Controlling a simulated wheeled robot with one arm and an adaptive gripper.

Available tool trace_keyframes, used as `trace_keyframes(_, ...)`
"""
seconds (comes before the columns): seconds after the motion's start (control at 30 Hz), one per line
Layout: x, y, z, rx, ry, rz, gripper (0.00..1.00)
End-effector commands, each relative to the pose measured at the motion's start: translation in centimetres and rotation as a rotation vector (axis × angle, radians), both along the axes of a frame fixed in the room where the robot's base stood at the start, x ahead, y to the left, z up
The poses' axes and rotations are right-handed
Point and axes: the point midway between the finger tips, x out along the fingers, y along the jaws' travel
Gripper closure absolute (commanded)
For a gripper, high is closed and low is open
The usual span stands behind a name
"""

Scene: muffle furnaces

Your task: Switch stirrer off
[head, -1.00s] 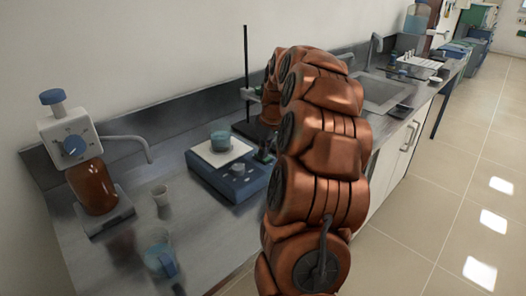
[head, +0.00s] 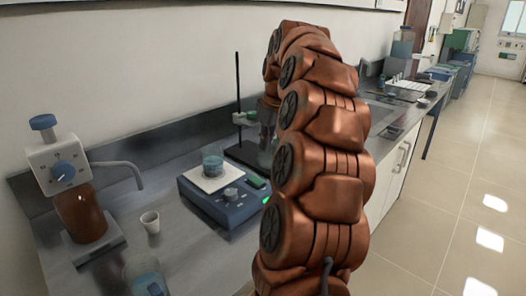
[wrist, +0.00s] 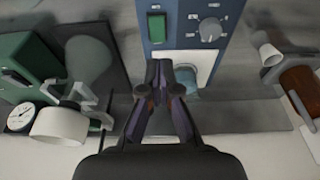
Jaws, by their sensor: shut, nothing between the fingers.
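The stirrer (head: 228,203) is a blue box with a white top plate on the bench, left of my arm in the head view. A glass beaker (head: 212,162) with blue liquid stands on the plate. The wrist view shows the stirrer's green panel (wrist: 157,28) and grey knob (wrist: 209,30). My gripper (wrist: 166,72) is shut and empty, over the stirrer in that view. It partly hides the plate and beaker.
A retort stand (head: 238,105) is behind the stirrer. A brown-bottle dispenser (head: 80,213), a small cup (head: 150,222) and a glass vessel (head: 146,277) are to the left. The wrist view shows a green device with a gauge (wrist: 20,116) at left. The floor (head: 440,220) at right is clear.

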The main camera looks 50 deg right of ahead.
Motion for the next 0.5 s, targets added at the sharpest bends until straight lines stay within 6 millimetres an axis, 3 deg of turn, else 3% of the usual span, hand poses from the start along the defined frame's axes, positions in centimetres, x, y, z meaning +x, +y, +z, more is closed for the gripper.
trace_keyframes(0.5,-0.11,-0.02,0.5,0.001,-0.002,0.0,1.0)
